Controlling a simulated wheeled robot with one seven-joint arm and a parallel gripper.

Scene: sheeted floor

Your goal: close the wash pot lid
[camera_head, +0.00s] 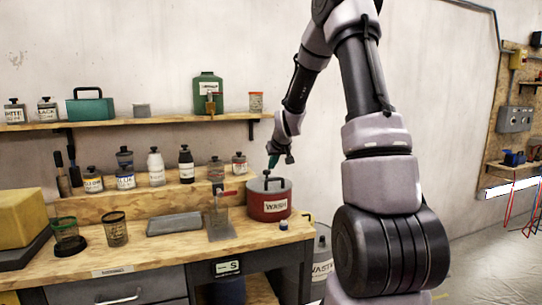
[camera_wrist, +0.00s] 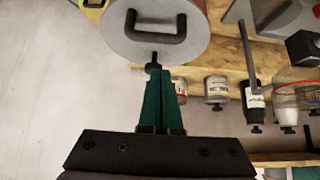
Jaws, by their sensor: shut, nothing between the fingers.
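The red wash pot (camera_head: 270,206) stands on the wooden bench, with a "WASH" label on its front. Its grey lid (camera_head: 268,184) lies over the top, and I cannot tell whether it is fully seated. My gripper (camera_head: 271,165) is just above the lid, pointing down. In the wrist view its green fingers (camera_wrist: 153,72) are together and empty, beside a small dark knob at the lid's edge; contact is unclear.
Several labelled bottles (camera_head: 186,165) stand on the low shelf behind. A grey tray (camera_head: 174,224) lies farther left. A waste bin (camera_head: 322,262) stands below right.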

